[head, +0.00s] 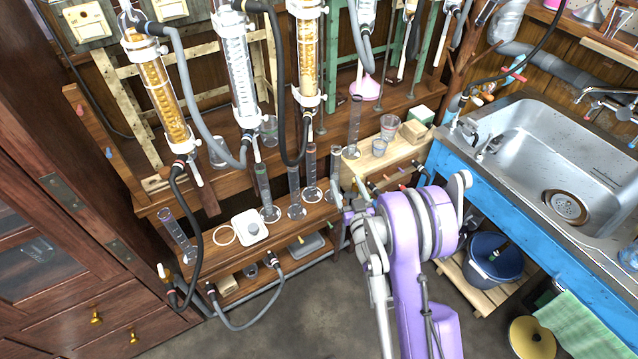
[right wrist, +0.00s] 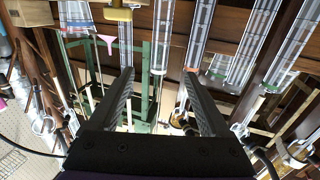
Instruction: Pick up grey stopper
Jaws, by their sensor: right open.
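Several clear graduated cylinders stand on the lower shelf in the head view, one with a green top (head: 260,168) and one with a reddish top (head: 311,148). I cannot single out the grey stopper with certainty. In the right wrist view, a cylinder with a pale end (right wrist: 159,71) shows between the fingertips, apart from them as far as I can tell. My right gripper (right wrist: 158,75) is open, and nothing is held between its fingers. In the head view, my right gripper (head: 349,192) is beside the shelf's right end, partly hidden by my purple arm. My left gripper is out of view.
Glass condensers (head: 236,70) with grey and black hoses hang above the shelf. A steel sink (head: 540,150) in a blue frame stands on the right. A wooden cabinet (head: 70,260) is on the left. The floor (head: 310,310) in front is clear.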

